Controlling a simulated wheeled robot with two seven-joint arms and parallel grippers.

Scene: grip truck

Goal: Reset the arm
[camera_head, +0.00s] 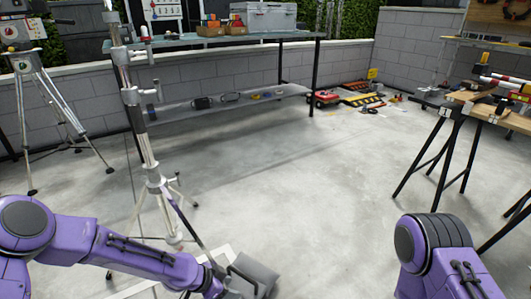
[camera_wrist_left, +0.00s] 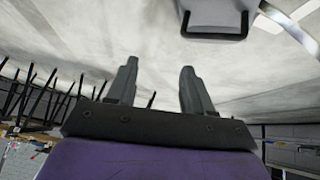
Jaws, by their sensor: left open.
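My left arm comes in low from the left in the head view. Its end reaches the bottom edge, beside a grey boxy shape (camera_head: 250,277) that I cannot clearly identify. In the left wrist view my left gripper (camera_wrist_left: 158,85) shows two grey fingers standing apart, with nothing between them. It is open and empty. My right arm shows only as a purple link at the lower right of the head view. My right gripper is out of view.
A metal stand (camera_head: 141,120) rises close beyond my left arm. A tripod (camera_head: 65,110) stands at the left. A shelved table (camera_head: 215,40) is at the back. A wooden-topped trestle table (camera_head: 490,108) stands at the right. The middle floor (camera_head: 300,180) is clear.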

